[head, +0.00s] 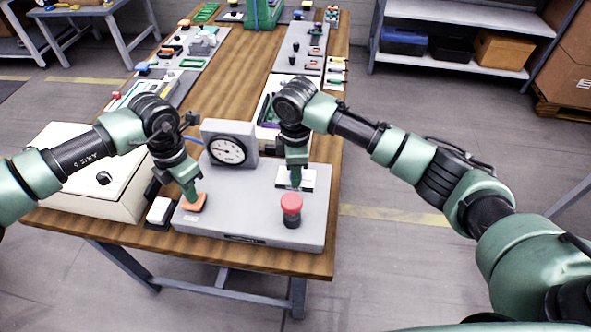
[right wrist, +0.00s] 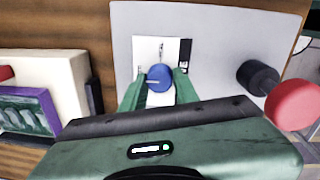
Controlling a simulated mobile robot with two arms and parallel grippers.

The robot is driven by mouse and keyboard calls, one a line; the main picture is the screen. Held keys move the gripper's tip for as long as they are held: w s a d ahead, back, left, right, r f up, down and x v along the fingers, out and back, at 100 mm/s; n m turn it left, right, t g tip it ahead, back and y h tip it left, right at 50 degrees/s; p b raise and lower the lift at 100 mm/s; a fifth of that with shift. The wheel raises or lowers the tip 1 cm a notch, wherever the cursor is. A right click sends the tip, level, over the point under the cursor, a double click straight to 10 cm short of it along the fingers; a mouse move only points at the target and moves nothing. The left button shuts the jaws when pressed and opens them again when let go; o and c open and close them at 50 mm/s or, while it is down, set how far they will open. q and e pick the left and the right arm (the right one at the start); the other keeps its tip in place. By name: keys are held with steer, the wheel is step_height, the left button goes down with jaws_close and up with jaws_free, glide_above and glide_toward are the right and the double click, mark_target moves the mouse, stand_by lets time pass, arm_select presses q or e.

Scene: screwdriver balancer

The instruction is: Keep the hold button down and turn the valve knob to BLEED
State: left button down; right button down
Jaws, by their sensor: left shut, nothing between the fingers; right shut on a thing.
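The blue valve knob (right wrist: 160,74) sits on a white label plate (right wrist: 146,50) on the grey panel (right wrist: 215,45). My right gripper (right wrist: 158,92) is shut on the knob, one green finger on each side. A pale mark on the knob points left in the right wrist view; the plate's lettering is too small to read. In the head view my right gripper (head: 296,184) points down at the plate and hides the knob. My left gripper (head: 192,200) is shut and empty, its tips down on the orange hold button (head: 200,208). I cannot tell how far the button is pressed.
A red mushroom button (head: 291,203) stands on the panel close to my right gripper. A round gauge (head: 227,151) stands at the panel's back. A white block (head: 159,210) and a cream box (head: 85,200) lie to the left. Other benchtop parts stand behind.

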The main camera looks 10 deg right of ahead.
steer(key=c, duration=1.1)
jaws_free()
steer(key=shift+o, duration=0.2)
steer(key=shift+r, duration=0.1)
arm_select(q)
steer(key=shift+f, duration=0.1)
arm_select(e)
step_height(320, 180, up, 12)
steer(key=shift+s, duration=0.3)
arm_select(q)
step_height(320, 180, up, 7)
steer(key=p, duration=0.3)
arm_select(e)
step_height(320, 180, up, 3)
